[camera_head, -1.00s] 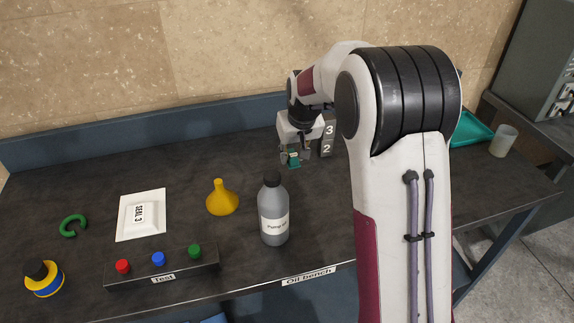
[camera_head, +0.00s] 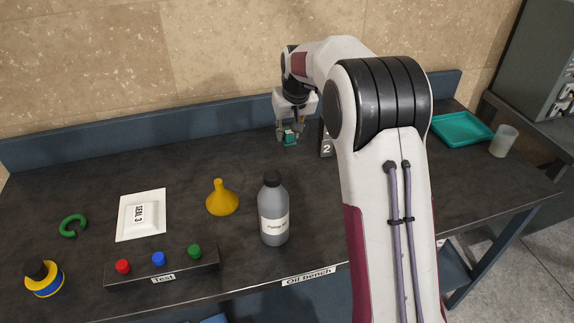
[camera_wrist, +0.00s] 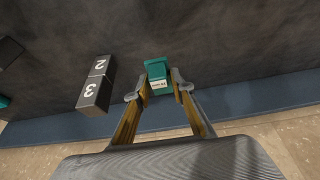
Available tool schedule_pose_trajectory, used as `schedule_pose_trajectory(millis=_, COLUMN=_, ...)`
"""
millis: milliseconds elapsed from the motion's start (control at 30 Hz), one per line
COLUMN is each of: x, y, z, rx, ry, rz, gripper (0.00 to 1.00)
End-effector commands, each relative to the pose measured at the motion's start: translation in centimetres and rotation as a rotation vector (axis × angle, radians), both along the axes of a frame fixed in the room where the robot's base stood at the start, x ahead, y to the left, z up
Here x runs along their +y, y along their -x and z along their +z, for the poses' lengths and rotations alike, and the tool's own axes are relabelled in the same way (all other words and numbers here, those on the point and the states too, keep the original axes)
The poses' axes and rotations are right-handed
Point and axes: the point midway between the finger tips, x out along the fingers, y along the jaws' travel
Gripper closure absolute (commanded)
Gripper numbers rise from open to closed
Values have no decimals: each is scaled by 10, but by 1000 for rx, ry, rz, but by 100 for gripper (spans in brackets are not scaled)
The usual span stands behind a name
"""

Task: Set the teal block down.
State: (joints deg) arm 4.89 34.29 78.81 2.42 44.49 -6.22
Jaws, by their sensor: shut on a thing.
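The teal block (camera_head: 290,139) is between the fingers of my gripper (camera_head: 289,131), near the back of the bench. In the wrist view the teal block (camera_wrist: 157,73) has a white label on its near face, and the fingertips of my gripper (camera_wrist: 159,90) are on either side of it. My gripper is shut on the block. I cannot tell for sure whether its underside touches the bench top.
Grey numbered blocks (camera_head: 326,143) stand just right of my gripper, and show in the wrist view (camera_wrist: 96,82). A yellow funnel (camera_head: 221,200) and a grey bottle (camera_head: 273,212) stand in front. A teal tray (camera_head: 462,130) is at the right. Bench around my gripper's left is clear.

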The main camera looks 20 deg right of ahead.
Motion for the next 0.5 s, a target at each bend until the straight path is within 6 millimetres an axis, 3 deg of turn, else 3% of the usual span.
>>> schedule_pose_trajectory(millis=167, x=0, y=0, z=-5, rx=0, ry=0, rz=0, gripper=100)
schedule_pose_trajectory(millis=500, x=0, y=0, z=-43, rx=0, ry=0, rz=-1, gripper=100)
